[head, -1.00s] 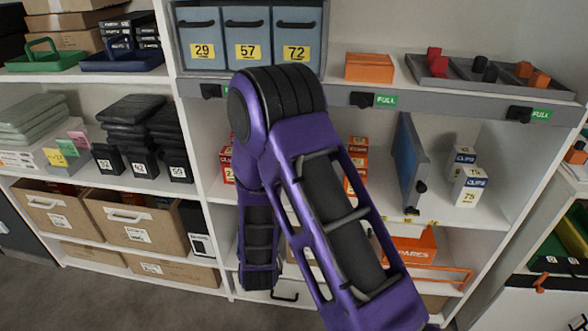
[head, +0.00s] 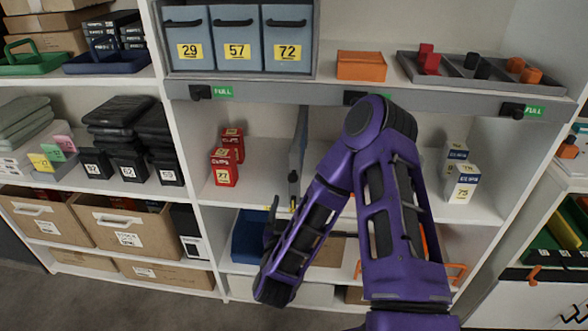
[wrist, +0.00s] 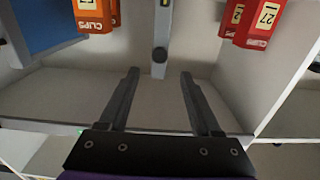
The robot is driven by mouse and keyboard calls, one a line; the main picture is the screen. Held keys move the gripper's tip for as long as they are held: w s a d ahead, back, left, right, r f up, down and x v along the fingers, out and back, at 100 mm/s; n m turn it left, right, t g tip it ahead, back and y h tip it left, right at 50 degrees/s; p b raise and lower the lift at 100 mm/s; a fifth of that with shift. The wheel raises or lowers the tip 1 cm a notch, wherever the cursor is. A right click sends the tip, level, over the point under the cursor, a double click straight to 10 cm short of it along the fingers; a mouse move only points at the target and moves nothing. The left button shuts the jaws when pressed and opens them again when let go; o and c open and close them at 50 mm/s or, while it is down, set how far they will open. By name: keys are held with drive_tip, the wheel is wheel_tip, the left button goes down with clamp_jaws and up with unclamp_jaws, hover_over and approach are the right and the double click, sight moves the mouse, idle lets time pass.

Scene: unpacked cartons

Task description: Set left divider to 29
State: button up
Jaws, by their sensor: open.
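The left divider (head: 299,140) is a thin grey-blue upright panel on the middle shelf, right of the red clip boxes, with a dark knob (head: 293,177) low on its front edge. In the wrist view, which looks upside down, the divider's grey front edge (wrist: 161,25) and knob (wrist: 160,55) lie in line with the gap between my fingers. My gripper (wrist: 158,80) is open and empty, apart from the divider. In the head view my arm partly hides the gripper (head: 273,212), below and left of the knob. A bin labelled 29 (head: 190,32) stands on the upper shelf.
Red clip boxes (head: 224,167) stand left of the divider. In the wrist view an orange clip box (wrist: 95,12) and a blue panel (wrist: 48,25) lie on its other side. White clip boxes (head: 462,183) stand farther right. A shelf upright (wrist: 270,85) borders the bay.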

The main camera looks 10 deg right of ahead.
sight(295, 171)
drive_tip(key=x, duration=1.4)
drive_tip(key=shift+c, duration=0.2)
drive_tip(key=shift+s, duration=0.1)
clamp_jaws()
idle(0.6)
